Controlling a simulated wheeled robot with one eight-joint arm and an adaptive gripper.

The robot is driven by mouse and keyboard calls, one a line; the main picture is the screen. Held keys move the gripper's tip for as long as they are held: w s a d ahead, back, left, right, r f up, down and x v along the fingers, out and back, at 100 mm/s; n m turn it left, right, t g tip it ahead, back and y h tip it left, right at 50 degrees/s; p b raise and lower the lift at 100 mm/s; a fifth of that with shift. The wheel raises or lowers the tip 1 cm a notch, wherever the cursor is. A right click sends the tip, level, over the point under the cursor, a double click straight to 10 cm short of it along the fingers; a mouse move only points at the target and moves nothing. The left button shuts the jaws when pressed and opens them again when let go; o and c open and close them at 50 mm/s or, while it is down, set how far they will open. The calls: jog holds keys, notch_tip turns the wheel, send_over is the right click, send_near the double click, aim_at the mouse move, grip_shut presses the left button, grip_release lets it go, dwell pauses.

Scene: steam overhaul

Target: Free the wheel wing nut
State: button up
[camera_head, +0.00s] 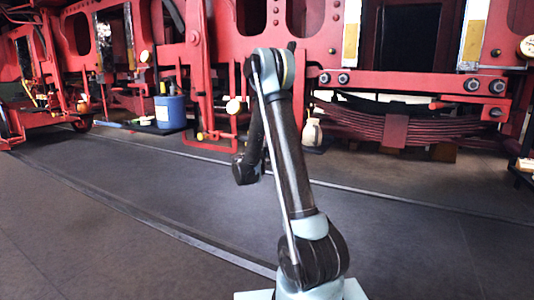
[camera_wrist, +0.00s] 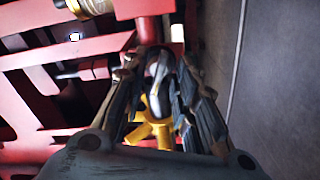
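The yellow wing nut (camera_wrist: 155,132) shows in the wrist view, low between my gripper's fingers, with its arms spreading left and down. My gripper (camera_wrist: 164,62) reaches away from the camera with one finger on each side. A pale, rounded metal part shows in the narrow gap between the fingers, below a red fitting (camera_wrist: 150,7). The fingers hide part of the nut and whatever it sits on. I cannot tell whether they touch the nut or only stand around it. In the head view my arm hides the gripper, and I cannot make out the nut.
Red locomotive framework (camera_head: 190,55) fills the back of the head view. A leaf spring (camera_head: 420,128) hangs at right, and a blue container (camera_head: 170,112) stands at left. Red bars (camera_wrist: 85,55) lie close left of my gripper. The dark floor (camera_head: 130,190) in front is open.

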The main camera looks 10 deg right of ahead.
grip_shut()
jog(key=shift+d, duration=0.1)
jog(key=shift+n, duration=3.9)
jog(key=shift+s+f, duration=0.1)
